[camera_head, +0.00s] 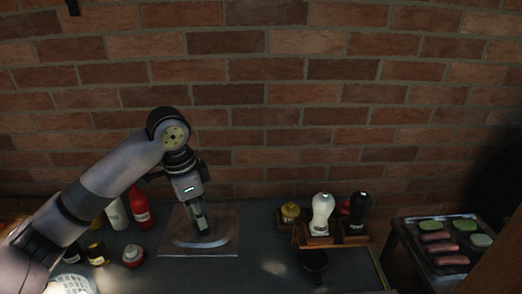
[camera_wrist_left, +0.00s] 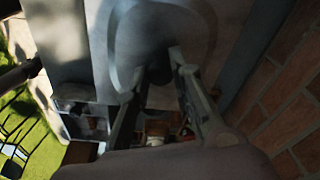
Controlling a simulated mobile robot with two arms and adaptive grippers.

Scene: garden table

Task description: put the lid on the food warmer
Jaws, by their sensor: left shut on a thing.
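A square, grey metal lid (camera_head: 176,243) with a curved recess lies level at the back of the dark table in the head view. It also fills the upper part of the left wrist view (camera_wrist_left: 105,45). My left gripper (camera_head: 203,228) points down over its middle. In the wrist view my left gripper (camera_wrist_left: 155,72) is shut on the lid's dark knob. The lid hides what is under it, so I cannot make out the food warmer or tell whether the lid touches it. My right gripper is not in view.
A red bottle (camera_head: 140,209), a white bottle (camera_head: 116,213) and small jars (camera_head: 133,256) stand left of the lid. A wooden rack (camera_head: 352,239) with a white mill (camera_head: 322,215) and a black mill (camera_head: 358,213) stands right. A food tray (camera_head: 476,268) is far right. A brick wall rises behind.

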